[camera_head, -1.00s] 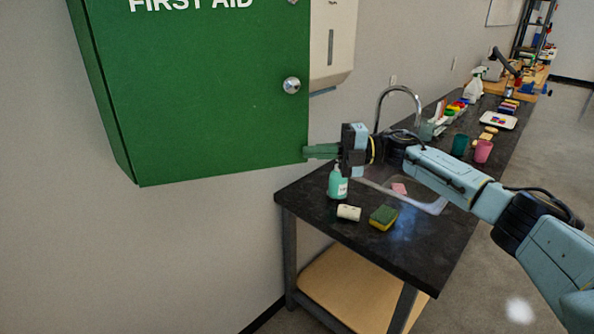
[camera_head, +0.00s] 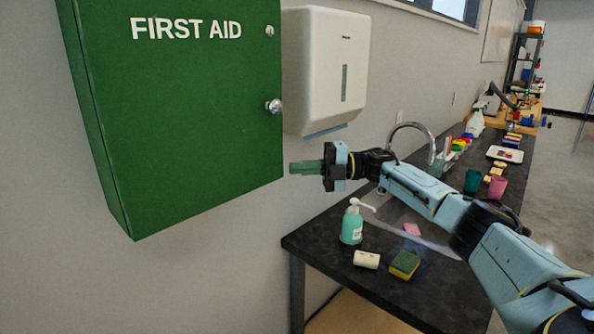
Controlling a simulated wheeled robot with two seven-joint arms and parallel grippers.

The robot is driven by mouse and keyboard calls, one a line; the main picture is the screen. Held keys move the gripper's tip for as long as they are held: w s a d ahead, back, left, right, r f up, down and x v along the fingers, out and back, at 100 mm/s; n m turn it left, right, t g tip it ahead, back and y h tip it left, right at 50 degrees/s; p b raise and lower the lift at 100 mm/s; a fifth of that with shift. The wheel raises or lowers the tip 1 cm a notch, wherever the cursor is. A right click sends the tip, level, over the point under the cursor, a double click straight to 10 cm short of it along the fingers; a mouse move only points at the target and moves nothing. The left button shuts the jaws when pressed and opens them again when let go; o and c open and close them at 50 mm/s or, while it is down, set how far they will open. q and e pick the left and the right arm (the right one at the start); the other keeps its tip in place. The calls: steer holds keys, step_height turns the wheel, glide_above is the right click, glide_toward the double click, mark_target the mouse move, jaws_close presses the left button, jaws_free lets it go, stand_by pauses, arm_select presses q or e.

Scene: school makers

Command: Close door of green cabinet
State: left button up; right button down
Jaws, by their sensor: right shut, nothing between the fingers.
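The green cabinet (camera_head: 185,115) hangs on the wall at the left, with FIRST AID lettering on its front. Its door lies against the body, with no gap that I can see. A round silver knob (camera_head: 274,106) is at the door's right edge. My right gripper (camera_head: 292,168) is shut and empty, its fingers pointing left, just right of the door's lower right edge. The fingertips look slightly apart from the door. My left gripper is not in view.
A white dispenser (camera_head: 325,70) is on the wall right of the cabinet. Below my right arm, a dark counter (camera_head: 330,243) holds a soap bottle (camera_head: 352,226), a white roll (camera_head: 367,259), a sponge (camera_head: 404,264) and a sink with a tap (camera_head: 412,128). Cups and trays stand farther back.

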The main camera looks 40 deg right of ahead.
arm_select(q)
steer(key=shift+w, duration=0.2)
